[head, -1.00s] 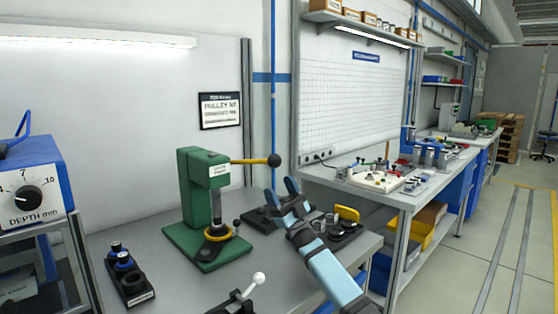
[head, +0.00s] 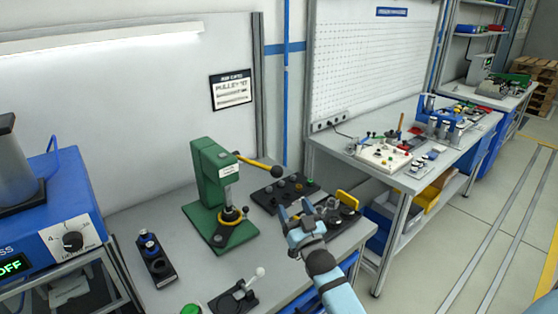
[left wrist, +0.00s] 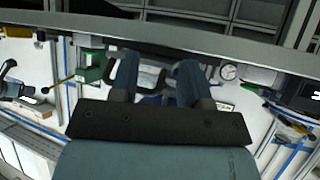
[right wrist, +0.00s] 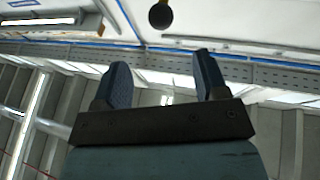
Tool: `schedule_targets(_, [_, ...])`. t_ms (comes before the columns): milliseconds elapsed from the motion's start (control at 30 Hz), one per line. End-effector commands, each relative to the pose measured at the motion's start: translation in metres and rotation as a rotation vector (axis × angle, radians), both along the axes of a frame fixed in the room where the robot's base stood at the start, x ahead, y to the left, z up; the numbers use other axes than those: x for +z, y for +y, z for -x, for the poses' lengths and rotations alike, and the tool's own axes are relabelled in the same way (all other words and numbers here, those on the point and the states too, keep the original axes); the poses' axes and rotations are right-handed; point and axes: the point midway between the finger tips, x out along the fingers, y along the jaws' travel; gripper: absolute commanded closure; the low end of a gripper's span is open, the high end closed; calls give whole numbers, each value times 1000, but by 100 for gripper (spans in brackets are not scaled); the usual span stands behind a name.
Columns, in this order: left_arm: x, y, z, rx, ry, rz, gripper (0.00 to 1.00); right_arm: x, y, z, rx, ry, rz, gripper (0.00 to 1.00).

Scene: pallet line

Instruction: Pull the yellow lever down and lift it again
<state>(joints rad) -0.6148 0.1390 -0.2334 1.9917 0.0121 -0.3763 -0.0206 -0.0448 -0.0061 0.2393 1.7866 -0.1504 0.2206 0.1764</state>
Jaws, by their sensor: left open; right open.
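The yellow lever (head: 256,163) sticks out to the right from the top of a green press (head: 212,172). It ends in a black ball knob (head: 277,172) and slopes slightly down in the head view. My right gripper (head: 294,209) is open and empty, in front of and below the knob in the picture, apart from it. In the right wrist view a dark ball (right wrist: 160,16), which looks like the knob, shows above and between the open fingers (right wrist: 158,75). My left gripper (left wrist: 157,72) is open and empty in its wrist view and outside the head view.
A blue depth box (head: 60,215) stands at the left. A yellow-handled fixture (head: 345,203) is right of my right gripper.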

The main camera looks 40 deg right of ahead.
Motion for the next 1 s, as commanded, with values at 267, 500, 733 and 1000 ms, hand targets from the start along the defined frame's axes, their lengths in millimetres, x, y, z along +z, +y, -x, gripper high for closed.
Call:
schedule_targets(267, [12,2,0,4,-2,-2,57,23,-9,-47,2,-5,0,34])
schedule_targets(500, [23,4,1,10,-3,-5,57,41,-19,-91,1,-5,0,34])
schedule_targets(733, [27,5,0,11,-5,-7,57,50,-23,-116,1,-4,0,34])
schedule_targets(1000, [27,6,0,12,-5,-8,57,51,-24,-121,1,-4,0,34])
